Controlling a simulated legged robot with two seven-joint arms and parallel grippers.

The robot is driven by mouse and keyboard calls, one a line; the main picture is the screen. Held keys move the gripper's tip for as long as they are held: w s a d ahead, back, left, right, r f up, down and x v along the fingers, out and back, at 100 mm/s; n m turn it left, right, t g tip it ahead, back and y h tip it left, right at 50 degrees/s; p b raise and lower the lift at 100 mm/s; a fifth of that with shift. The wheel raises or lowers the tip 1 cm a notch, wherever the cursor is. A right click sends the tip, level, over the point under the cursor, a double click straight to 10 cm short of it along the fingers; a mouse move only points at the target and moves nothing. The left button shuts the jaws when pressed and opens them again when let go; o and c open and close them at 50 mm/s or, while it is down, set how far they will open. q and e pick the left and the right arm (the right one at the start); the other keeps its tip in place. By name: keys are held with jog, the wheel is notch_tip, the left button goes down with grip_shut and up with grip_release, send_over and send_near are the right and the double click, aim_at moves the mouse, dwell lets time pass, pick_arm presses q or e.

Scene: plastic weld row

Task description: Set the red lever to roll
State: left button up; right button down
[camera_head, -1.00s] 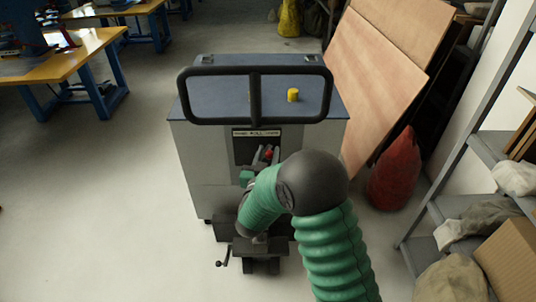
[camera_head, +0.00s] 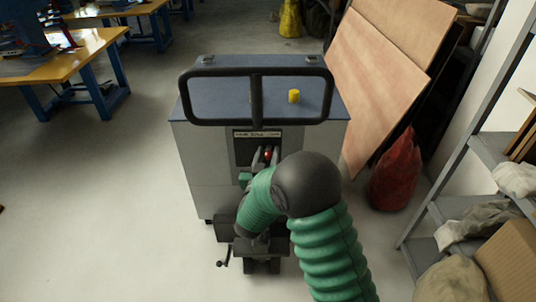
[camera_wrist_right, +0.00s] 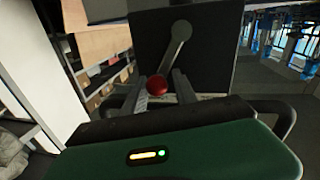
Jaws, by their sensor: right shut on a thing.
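The red lever's round knob (camera_wrist_right: 157,85) shows in the right wrist view between my gripper's two fingers, at the end of a grey metal arm (camera_wrist_right: 177,45) on a dark panel (camera_wrist_right: 208,55). In the head view the red knob (camera_head: 267,155) is small, below the label strip (camera_head: 257,133) on the machine's front. My right gripper (camera_head: 264,158) is shut on the knob; it also shows in the right wrist view (camera_wrist_right: 158,88). My green arm hides part of the panel. The label's words are too small to read surely. My left gripper is not in view.
The grey machine (camera_head: 190,150) has a blue top with a black bar frame (camera_head: 255,70) and a yellow button (camera_head: 294,96). A red sack-like object (camera_head: 393,175) and leaning wooden boards (camera_head: 375,85) stand at right, beside a metal shelf (camera_head: 440,190).

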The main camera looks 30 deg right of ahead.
jog(key=n, duration=0.1)
jog(key=a+n+p, duration=0.1)
jog(key=shift+w+a+r+n, duration=0.1)
jog(key=shift+w+n, duration=0.2)
jog(key=shift+n, duration=0.1)
jog(key=shift+w+a+n+t+p, duration=0.25)
jog(key=shift+a+n, duration=0.1)
jog(key=shift+n, duration=0.35)
jog(key=shift+w+a+n+t+p, duration=0.2)
jog(key=shift+a+n, duration=0.1)
jog(key=shift+n, duration=0.4)
jog(key=c, duration=1.3)
grip_release()
jog(key=shift+c, duration=0.2)
jog(key=shift+o, duration=1)
jog(key=shift+r, duration=0.15)
jog(key=v, duration=1.7)
jog(key=shift+w+b, duration=0.2)
jog(key=shift+b, duration=0.15)
